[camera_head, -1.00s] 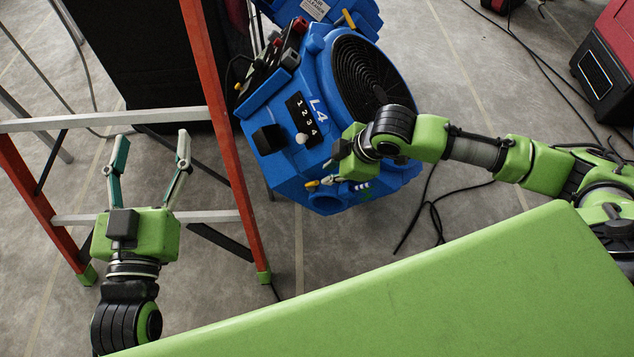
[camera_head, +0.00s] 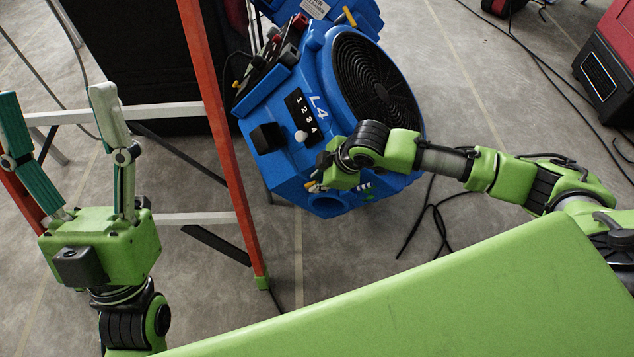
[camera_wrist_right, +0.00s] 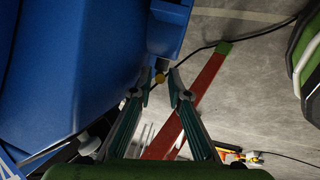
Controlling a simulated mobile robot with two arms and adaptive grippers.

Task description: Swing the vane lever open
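A blue blower (camera_head: 285,165) marked L4 stands at the upper middle of the head view, with a round black grille and a 1-2-3-4 dial strip. A yellow knob (camera_wrist_right: 160,78), likely the vane lever's end, shows low on the blower in the right wrist view. My right gripper (camera_wrist_right: 161,77) is open, with its fingertips on either side of the knob; contact cannot be told. In the head view my right wrist hides most of the fingers and lever. My left gripper (camera_head: 56,95) is open and empty, with fingers pointing up, at the left.
A red and white ladder frame (camera_head: 228,165) stands left of the blower. A second blue unit (camera_head: 365,12) is behind it. Black cables (camera_head: 432,215) lie on the grey floor. A red and black machine (camera_head: 605,75) stands at the far right.

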